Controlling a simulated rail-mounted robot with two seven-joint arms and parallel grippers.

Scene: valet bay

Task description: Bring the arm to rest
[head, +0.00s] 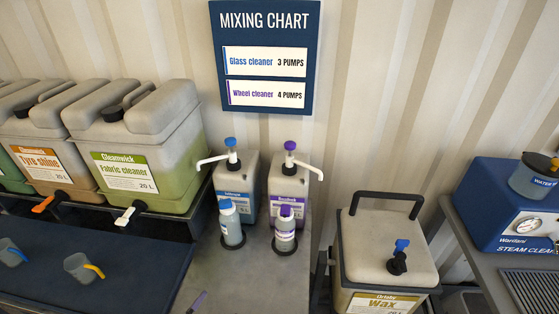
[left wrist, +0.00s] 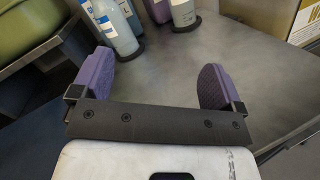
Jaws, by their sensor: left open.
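My left gripper (left wrist: 156,84) is open and empty in the left wrist view, its two purple finger pads wide apart over the grey counter (left wrist: 190,65). In the head view only a purple finger of it (head: 197,302) shows at the bottom edge, in front of the small bottles and apart from them. My right gripper is in neither view.
A blue-capped bottle (head: 231,222) and a purple-capped bottle (head: 285,229) stand upright on dark round bases before two pump jugs, blue-topped (head: 234,182) and purple-topped (head: 287,182). Left are large jugs (head: 150,165); right, a wax container (head: 385,250) and steam cleaner (head: 490,205).

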